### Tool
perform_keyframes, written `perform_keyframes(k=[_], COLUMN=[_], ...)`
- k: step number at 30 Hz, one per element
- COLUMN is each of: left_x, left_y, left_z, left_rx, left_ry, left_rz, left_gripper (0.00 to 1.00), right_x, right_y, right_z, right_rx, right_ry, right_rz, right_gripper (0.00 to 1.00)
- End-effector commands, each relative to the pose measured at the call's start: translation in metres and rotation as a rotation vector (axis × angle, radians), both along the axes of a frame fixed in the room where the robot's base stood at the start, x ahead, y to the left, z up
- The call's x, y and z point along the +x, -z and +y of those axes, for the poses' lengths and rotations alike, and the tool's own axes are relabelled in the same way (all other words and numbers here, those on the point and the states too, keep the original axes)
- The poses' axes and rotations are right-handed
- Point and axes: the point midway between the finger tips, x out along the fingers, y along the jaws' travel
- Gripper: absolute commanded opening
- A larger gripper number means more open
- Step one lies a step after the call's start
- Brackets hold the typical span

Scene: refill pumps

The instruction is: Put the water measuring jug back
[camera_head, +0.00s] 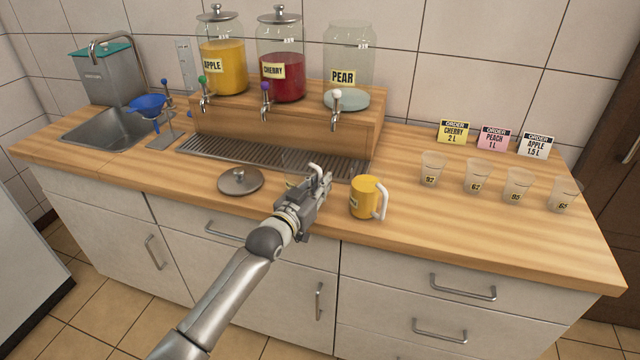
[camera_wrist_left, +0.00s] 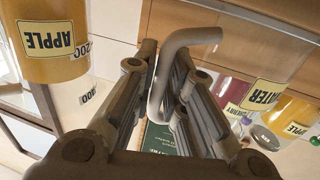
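The water measuring jug is clear with a yellow WATER label (camera_wrist_left: 268,95) and a pale bent handle. In the head view only its handle (camera_head: 316,170) and part of its label show, because my left gripper (camera_head: 318,186) covers most of it. In the left wrist view my left gripper (camera_wrist_left: 165,50) has its fingers close together on both sides of the jug's handle (camera_wrist_left: 190,36), seemingly closed on it. I cannot tell whether the jug's base touches the counter. My right gripper is not in view.
A yellow APPLE jug (camera_head: 364,198) stands just right of my gripper. A metal lid (camera_head: 240,180) lies to its left. Behind are a drip tray (camera_head: 240,153) and the wooden dispenser stand (camera_head: 285,126). Several cups, among them one cup (camera_head: 432,168), stand at the right. The right front counter is clear.

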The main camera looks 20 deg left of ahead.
Motion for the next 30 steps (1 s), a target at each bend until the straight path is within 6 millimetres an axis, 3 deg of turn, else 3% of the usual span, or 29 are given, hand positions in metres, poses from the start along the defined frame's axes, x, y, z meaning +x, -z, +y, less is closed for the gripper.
perform_keyframes(k=[3,16,30], left_x=[0.0,-0.004,-0.074], left_y=[0.0,-0.002,-0.001], left_z=[0.0,0.001,0.019], left_rx=[0.0,0.0,0.0], left_ry=[0.0,0.0,0.0], left_rz=[0.0,0.001,0.002], left_gripper=[0.3,0.3,0.3], right_x=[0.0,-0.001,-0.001], right_y=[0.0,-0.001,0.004], right_z=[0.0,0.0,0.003], right_rx=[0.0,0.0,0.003], right_ry=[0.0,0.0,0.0], right_rz=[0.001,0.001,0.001], right_gripper=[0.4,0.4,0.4])
